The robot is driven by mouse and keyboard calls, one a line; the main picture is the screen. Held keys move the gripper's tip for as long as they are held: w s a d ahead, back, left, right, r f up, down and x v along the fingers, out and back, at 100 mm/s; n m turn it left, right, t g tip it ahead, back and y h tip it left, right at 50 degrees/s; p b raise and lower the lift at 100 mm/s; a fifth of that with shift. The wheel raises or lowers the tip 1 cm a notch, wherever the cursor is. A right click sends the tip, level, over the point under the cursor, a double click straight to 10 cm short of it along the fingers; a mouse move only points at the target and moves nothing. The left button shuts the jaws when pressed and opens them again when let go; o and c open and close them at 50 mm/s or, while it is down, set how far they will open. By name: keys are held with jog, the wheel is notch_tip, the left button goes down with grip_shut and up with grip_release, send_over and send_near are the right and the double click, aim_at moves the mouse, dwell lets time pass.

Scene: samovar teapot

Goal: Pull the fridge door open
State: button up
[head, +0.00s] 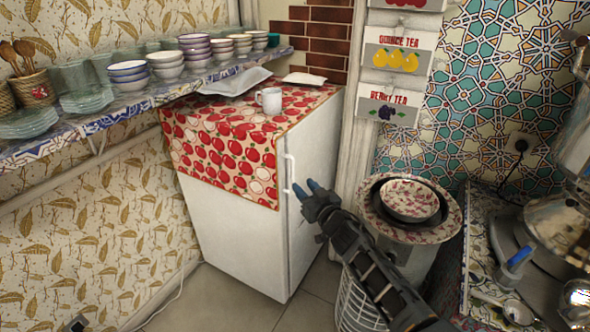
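The white fridge (236,238) stands against the left wall, with a red apple-patterned cloth over its top and upper side. Its door (310,158) is the narrow-looking face on the right and appears shut. A slim white vertical handle (289,170) is near the door's left edge. My gripper (305,188) is at the handle's lower end, just to its right. I cannot tell whether a finger touches the handle. My forearm hides part of the floor and the area right of the door.
A white mug (269,100) and trays sit on the fridge. A shelf of bowls (128,76) runs along the left wall. A patterned bowl (409,200) on a round stand is close right of my gripper, above a white basket (356,302). Floor (215,305) is free in front.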

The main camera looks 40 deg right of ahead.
jog(key=d+b+x, duration=0.1)
jog(key=b+x, duration=0.3)
jog(key=x, duration=0.4)
jog(key=shift+b, duration=0.3)
jog(key=shift+a+r, duration=0.1)
jog(key=shift+r, duration=0.05)
grip_shut()
